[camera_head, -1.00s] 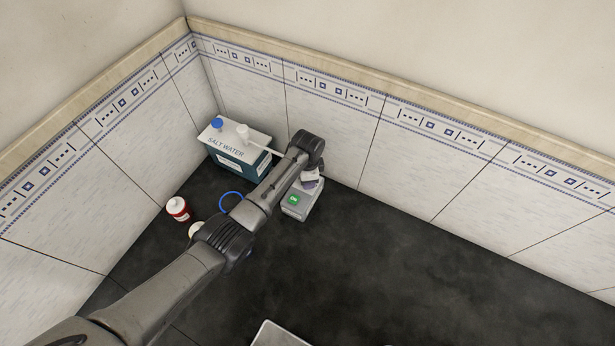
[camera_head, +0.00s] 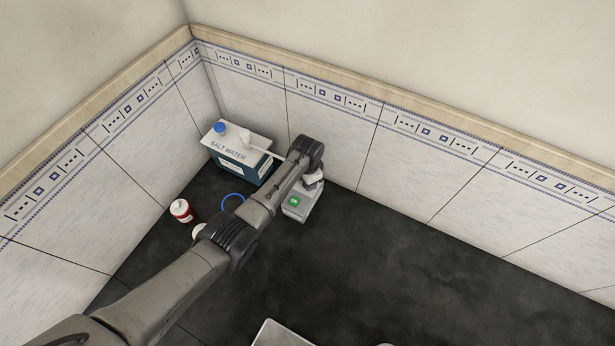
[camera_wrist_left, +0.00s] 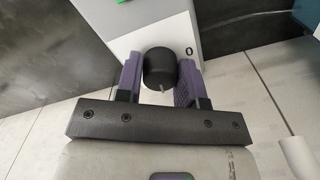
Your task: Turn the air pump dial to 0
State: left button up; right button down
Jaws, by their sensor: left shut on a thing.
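The air pump (camera_head: 300,205) is a pale grey box with a green label, standing on the dark bench near the back wall. In the left wrist view its black round dial (camera_wrist_left: 159,68) bears a light pointer mark towards the bottom of the picture. A printed "0" (camera_wrist_left: 188,51) shows to the right of the dial. My left gripper (camera_wrist_left: 160,75) has its purple fingers on both sides of the dial, shut on it. In the head view my arm and wrist hide the dial. My right gripper is not in view.
A salt water box (camera_head: 238,152) with a blue cap stands left of the pump. A red-and-white bottle (camera_head: 181,210), a blue ring (camera_head: 232,203) and a partly hidden round item sit left of my arm.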

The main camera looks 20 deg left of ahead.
pick_arm(q)
jog(key=n+p, duration=0.1)
jog(key=n, duration=0.3)
jog(key=shift+r+n+p, duration=0.1)
jog(key=shift+n+p, duration=0.2)
jog(key=shift+p, duration=0.05)
jog(key=n+p, duration=0.1)
jog(key=n, duration=0.3)
jog(key=shift+n, duration=0.3)
jog(key=n, duration=0.9)
jog(key=shift+n+p, duration=0.3)
jog(key=shift+n, duration=0.7)
jog(key=o, duration=0.9)
